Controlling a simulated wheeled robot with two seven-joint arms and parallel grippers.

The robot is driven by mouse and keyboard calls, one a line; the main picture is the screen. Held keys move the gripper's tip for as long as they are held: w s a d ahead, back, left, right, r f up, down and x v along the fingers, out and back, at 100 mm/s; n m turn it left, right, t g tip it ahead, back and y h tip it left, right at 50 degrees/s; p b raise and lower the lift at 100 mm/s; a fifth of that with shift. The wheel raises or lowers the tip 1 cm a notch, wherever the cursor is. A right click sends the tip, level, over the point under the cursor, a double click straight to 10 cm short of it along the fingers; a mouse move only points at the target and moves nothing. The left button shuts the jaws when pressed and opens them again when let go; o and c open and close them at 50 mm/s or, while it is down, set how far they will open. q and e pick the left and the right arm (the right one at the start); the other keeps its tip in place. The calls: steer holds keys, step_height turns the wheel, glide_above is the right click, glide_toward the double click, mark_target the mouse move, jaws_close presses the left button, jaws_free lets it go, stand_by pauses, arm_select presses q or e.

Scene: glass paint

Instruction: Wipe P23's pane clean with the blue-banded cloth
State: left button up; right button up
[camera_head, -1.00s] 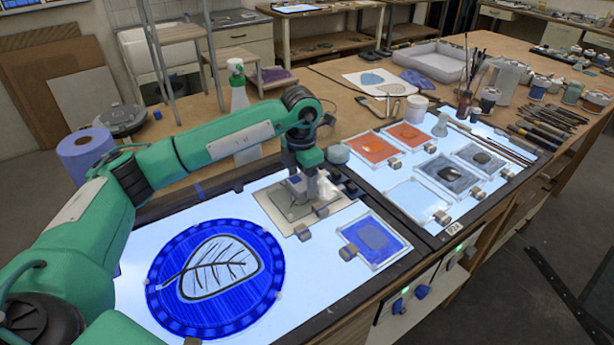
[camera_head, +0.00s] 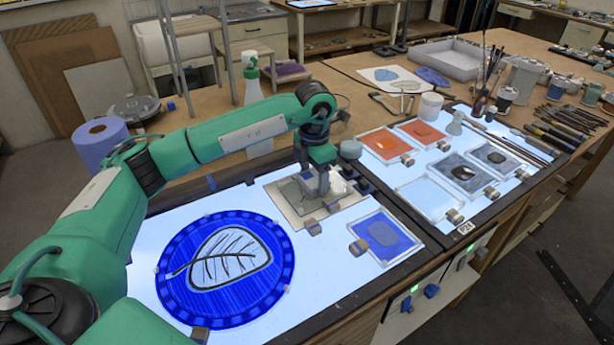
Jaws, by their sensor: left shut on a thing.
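My left gripper (camera_head: 316,186) points down over a grey smeared pane (camera_head: 289,193) on the left light table. It is shut on a small crumpled cloth (camera_head: 309,177), which shows grey-blue at the fingers and lies low at the pane's surface. The fingers hide part of the cloth and pane, so I cannot tell its blue band clearly. A pale crumpled lump (camera_head: 340,184) lies just right of the fingers. My right gripper is not in view.
A blue round leaf panel (camera_head: 178,290) lies left of the pane, and a blue tile (camera_head: 408,243) lies in front right. Orange tiles (camera_head: 384,144), grey tiles and small clips crowd the right light table. A spray bottle (camera_head: 252,88) stands behind my arm.

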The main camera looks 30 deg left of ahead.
arm_select(q)
steer(key=shift+w+d, duration=1)
steer(key=shift+w, duration=0.15)
steer(key=shift+s+a+f+b, duration=0.15)
steer(key=shift+s+a, duration=0.2)
steer(key=shift+s, duration=0.2)
steer(key=shift+s+a+r+b, duration=0.15)
steer(key=shift+s+a, duration=0.15)
steer(key=shift+s, duration=0.2)
steer(key=shift+s+a, duration=0.45)
steer(key=shift+s, duration=0.25)
steer(key=shift+s+a, duration=0.4)
steer(key=shift+s, duration=0.3)
steer(key=shift+w+d+r+p, duration=0.1)
steer(key=shift+r+p, duration=1.1)
steer(key=shift+r, duration=1.3)
